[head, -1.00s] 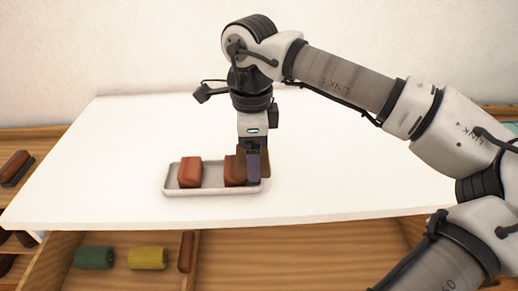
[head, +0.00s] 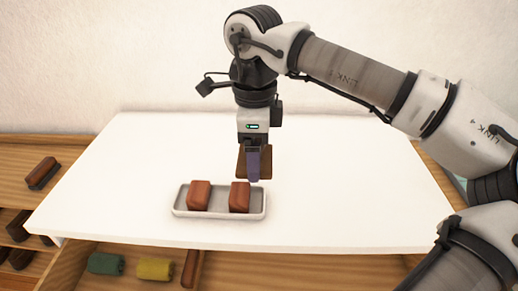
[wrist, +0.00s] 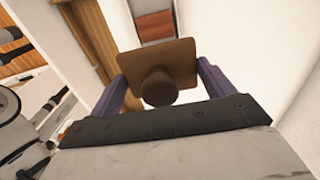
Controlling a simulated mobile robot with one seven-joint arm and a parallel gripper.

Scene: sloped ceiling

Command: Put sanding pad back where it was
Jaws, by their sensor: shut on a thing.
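The sanding pad (head: 241,162), a brown square plate with a round knob, is in my gripper (head: 253,178). The wrist view shows the pad (wrist: 180,58) between the two purple fingers (wrist: 162,88), with its dark knob towards the camera. My gripper is shut on it and holds it upright over the white table, just above or behind the right end of the tray; which of these I cannot tell. The pale tray (head: 219,214) holds two reddish-brown blocks, one left (head: 199,195) and one right (head: 239,197). The wrist view shows one reddish block (wrist: 155,26) beyond the pad.
The white tabletop (head: 350,190) is clear around the tray. Below its front edge an open wooden drawer holds a green roll (head: 105,264), a yellow roll (head: 155,269) and a brown piece (head: 190,268). Wooden shelves with dark-based brown blocks (head: 42,172) stand at the left.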

